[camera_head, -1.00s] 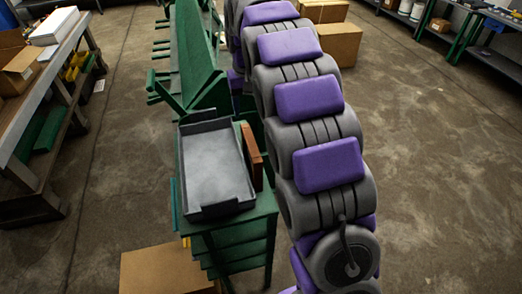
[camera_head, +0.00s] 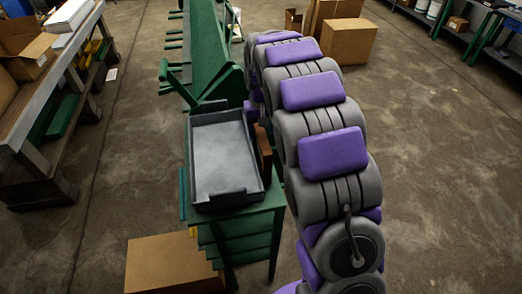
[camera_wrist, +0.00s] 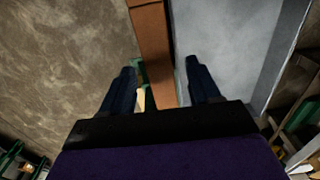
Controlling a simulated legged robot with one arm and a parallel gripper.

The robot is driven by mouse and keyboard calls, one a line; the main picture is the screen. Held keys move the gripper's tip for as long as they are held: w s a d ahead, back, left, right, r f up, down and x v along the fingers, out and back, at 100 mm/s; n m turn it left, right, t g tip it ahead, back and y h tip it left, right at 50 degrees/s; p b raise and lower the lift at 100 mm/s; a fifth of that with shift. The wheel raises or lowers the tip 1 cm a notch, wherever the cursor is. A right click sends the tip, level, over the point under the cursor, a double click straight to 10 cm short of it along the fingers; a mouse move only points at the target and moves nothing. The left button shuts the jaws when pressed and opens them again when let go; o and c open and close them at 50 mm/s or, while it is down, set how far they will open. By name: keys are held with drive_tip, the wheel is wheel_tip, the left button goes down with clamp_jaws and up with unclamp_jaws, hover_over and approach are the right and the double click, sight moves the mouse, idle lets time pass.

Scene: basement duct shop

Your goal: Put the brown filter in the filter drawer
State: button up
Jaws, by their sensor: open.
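The filter drawer (camera_head: 222,155) looks like a shallow, open grey tray on top of a green stand, and I see nothing in it. The brown filter (camera_head: 264,150) stands on edge just right of the drawer, partly hidden behind my arm. In the wrist view the filter (camera_wrist: 152,38) shows as a narrow brown strip beside the grey drawer floor (camera_wrist: 225,50). My gripper (camera_wrist: 160,67) is open, with its two dark fingers apart and the filter's strip running between them. I cannot tell whether a finger touches it. In the head view the fingers are hidden.
A green machine (camera_head: 213,45) with side bars stands behind the drawer. A cardboard box (camera_head: 165,263) lies on the floor by the stand. A workbench (camera_head: 45,95) is at left, and boxes (camera_head: 348,43) are at the back. The floor at right is clear.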

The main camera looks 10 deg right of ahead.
wheel_tip(320, 180, down, 5)
drive_tip(key=shift+w+a+r, duration=0.1)
drive_tip(key=shift+r, duration=0.05)
drive_tip(key=shift+c, duration=0.2)
clamp_jaws()
idle(0.3)
